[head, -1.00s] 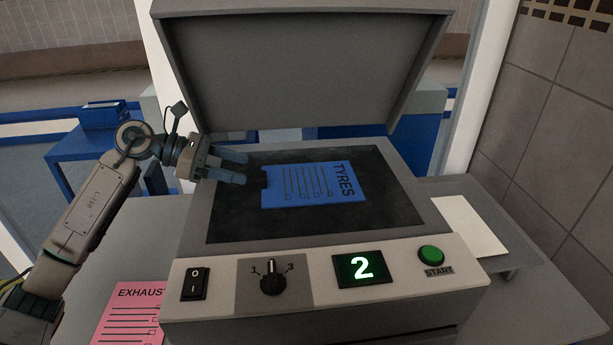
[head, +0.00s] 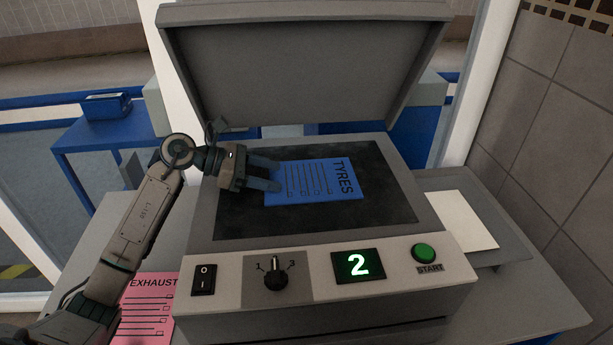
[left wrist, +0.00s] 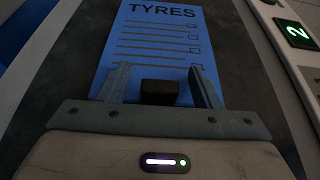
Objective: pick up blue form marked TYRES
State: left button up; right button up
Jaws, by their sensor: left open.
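The blue form marked TYRES (head: 318,182) lies flat on the dark glass (head: 370,213) of the copier, under its raised lid. My left gripper (head: 277,174) is open at the form's left edge. In the left wrist view, the form (left wrist: 160,45) runs away between and beyond the two open fingers (left wrist: 160,85), with its heading TYRES at the far end. A small dark block sits between the fingers near the form's near edge. I cannot tell whether the fingers touch the form. My right gripper is not in view.
The raised copier lid (head: 305,70) stands behind the glass. The front panel has a power switch (head: 204,280), a dial (head: 276,274), a display (head: 359,264) reading 2 and a green START button (head: 424,252). A pink EXHAUST form (head: 148,305) lies front left; white paper (head: 456,220) lies at right.

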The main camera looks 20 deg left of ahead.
pick_arm(q)
jog(key=shift+c, duration=0.2)
jog(key=c, duration=1.1)
jog(key=shift+r, duration=0.1)
